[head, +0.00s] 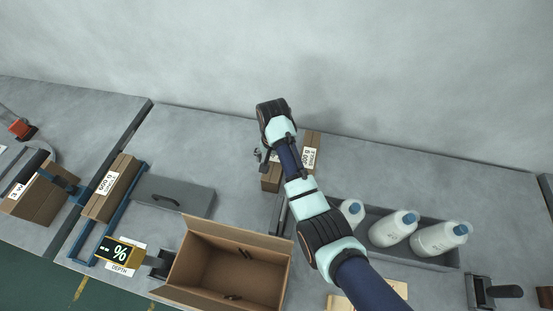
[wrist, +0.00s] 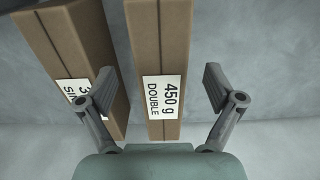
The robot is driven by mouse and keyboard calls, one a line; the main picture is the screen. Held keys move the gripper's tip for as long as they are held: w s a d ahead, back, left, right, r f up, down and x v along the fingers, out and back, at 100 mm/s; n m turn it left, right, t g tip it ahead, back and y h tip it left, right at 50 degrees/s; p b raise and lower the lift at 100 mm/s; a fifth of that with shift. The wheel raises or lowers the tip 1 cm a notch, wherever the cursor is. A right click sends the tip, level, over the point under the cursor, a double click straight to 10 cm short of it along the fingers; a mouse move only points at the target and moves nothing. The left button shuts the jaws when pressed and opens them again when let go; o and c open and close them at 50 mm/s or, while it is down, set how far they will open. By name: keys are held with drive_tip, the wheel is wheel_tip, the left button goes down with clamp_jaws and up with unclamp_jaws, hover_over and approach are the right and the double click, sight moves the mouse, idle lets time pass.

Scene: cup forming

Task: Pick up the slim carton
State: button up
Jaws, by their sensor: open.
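In the wrist view, a brown carton labelled 450 g DOUBLE (wrist: 164,62) lies between the two fingers of my gripper (wrist: 164,90), with a gap on each side. A second carton, with a partly hidden label (wrist: 72,45), is just left of it, and the left finger overlaps its label. I cannot tell for certain which is the slim carton. In the head view, my gripper (head: 270,158) is over the two cartons. One carton (head: 271,181) shows partly below it, and a labelled carton (head: 311,145) stands to the right, partly behind my arm.
An open cardboard box (head: 203,271) stands at the front. A grey tray (head: 437,263) of white bottles (head: 392,228) is to the right. A flat grey lid with a handle (head: 172,193) and a labelled carton in a blue frame (head: 112,187) are to the left. The wall (head: 380,60) is behind.

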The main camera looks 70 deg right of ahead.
wheel_tip(320, 180, down, 8)
drive_tip(key=b, duration=0.2)
drive_tip(key=shift+d+r+b, duration=0.15)
drive_tip(key=shift+r+b, duration=0.05)
drive_tip(key=shift+b, duration=0.1)
drive_tip(key=c, duration=1.6)
drive_tip(key=shift+r, duration=0.1)
wheel_tip(320, 180, up, 20)
drive_tip(key=p, duration=1)
